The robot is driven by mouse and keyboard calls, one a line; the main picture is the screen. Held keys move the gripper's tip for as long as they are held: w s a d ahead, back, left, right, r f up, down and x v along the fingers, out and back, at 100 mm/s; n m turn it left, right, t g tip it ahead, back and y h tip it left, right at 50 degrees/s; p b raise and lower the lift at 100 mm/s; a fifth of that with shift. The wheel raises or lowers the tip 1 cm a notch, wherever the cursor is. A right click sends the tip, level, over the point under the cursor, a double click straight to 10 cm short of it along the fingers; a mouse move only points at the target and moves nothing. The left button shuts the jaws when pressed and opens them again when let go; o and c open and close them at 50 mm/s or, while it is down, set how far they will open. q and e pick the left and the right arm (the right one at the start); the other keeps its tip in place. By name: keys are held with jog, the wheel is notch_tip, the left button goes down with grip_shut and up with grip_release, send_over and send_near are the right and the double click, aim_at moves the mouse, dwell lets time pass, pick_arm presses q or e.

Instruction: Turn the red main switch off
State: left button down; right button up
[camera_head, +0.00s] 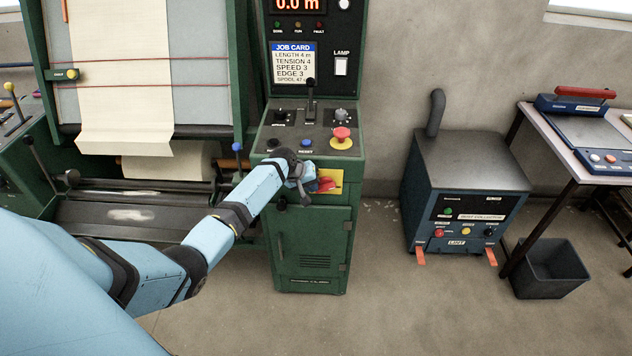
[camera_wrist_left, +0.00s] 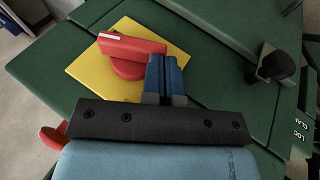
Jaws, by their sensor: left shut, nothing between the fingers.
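The red main switch (camera_head: 326,184) sits on a yellow plate (camera_head: 337,178) on the front of the green control cabinet (camera_head: 312,240). In the left wrist view the red switch (camera_wrist_left: 132,48) is a bar handle on a round base, on the yellow plate (camera_wrist_left: 90,68). My left gripper (camera_head: 308,187) is at the switch, partly covering it in the head view. In the left wrist view its blue fingers (camera_wrist_left: 164,75) are shut together with nothing between them, right beside the right end of the handle. Whether they touch it I cannot tell. My right gripper is not in view.
Above the switch, the sloped panel holds a red mushroom button (camera_head: 341,136), a black lever (camera_head: 310,95) and small knobs. A black knob (camera_wrist_left: 275,65) stands out from the cabinet, right of the fingers. A dust collector (camera_head: 465,190) stands right, with clear floor between.

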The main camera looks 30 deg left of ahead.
pick_arm(q)
notch_tip(320, 180, down, 4)
jog(key=t+h+b, duration=0.2)
jog(key=h+b, duration=0.1)
jog(key=b, duration=0.2)
jog(key=n+t+h+b, duration=0.1)
jog(key=t+h+b, duration=0.2)
jog(key=b, duration=0.3)
jog(key=shift+f+b, duration=0.15)
jog(key=shift+b, duration=0.15)
jog(key=shift+w+f+n+t+h+b, duration=0.15)
jog(key=shift+n+t+h+b, duration=0.3)
jog(key=shift+h+b, duration=0.4)
jog(key=shift+d+b, duration=0.15)
jog(key=shift+b, duration=0.45)
jog(key=shift+w+d+f+b, duration=0.1)
jog(key=shift+d+b, duration=0.05)
jog(key=shift+b, duration=0.25)
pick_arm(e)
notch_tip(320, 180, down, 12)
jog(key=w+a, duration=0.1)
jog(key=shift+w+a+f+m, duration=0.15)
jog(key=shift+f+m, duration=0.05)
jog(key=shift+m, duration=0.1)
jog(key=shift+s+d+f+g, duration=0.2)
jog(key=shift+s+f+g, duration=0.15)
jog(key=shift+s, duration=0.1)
